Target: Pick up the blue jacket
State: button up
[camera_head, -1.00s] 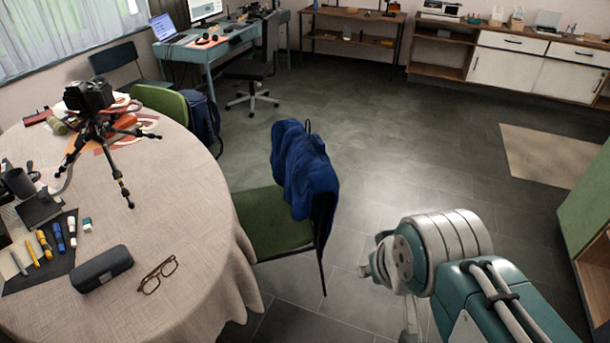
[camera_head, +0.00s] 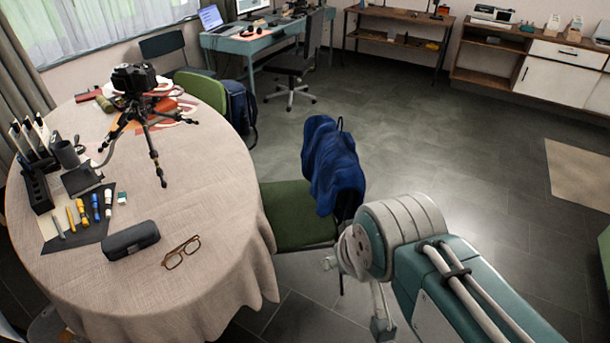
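The blue jacket (camera_head: 332,163) hangs over the backrest of a green chair (camera_head: 290,225), to the right of the round table. My arm reaches in from the lower right and its wrist is in front of the chair's right side, below the jacket in the picture. My gripper (camera_head: 355,290) shows only in part, at the left and underneath the wrist. Most of it is hidden behind the wrist, and I cannot see whether its fingers are open or shut. The jacket hangs apart from the visible gripper parts.
The round table (camera_head: 215,215) on the left holds a camera on a tripod (camera_head: 140,95), glasses (camera_head: 181,252), a dark case (camera_head: 131,240) and markers. A desk (camera_head: 255,42) and a swivel chair (camera_head: 295,65) stand behind. The grey floor (camera_head: 430,140) right of the jacket is clear.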

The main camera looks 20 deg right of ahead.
aim_at(330, 159)
jog(key=i+l+u, duration=0.4)
jog(key=l, duration=0.2)
jog(key=i+l+u, duration=0.2)
jog(key=l+u, duration=0.15)
jog(key=l, duration=0.3)
jog(key=i+l, duration=0.1)
jog(key=l, duration=0.25)
jog(key=i+l, duration=0.15)
jog(key=l, duration=0.2)
jog(key=i+l, duration=0.1)
jog(key=l, duration=0.2)
jog(key=i+l+u, duration=0.1)
jog(key=l, duration=0.25)
jog(key=i+l, duration=0.15)
jog(key=l, duration=0.2)
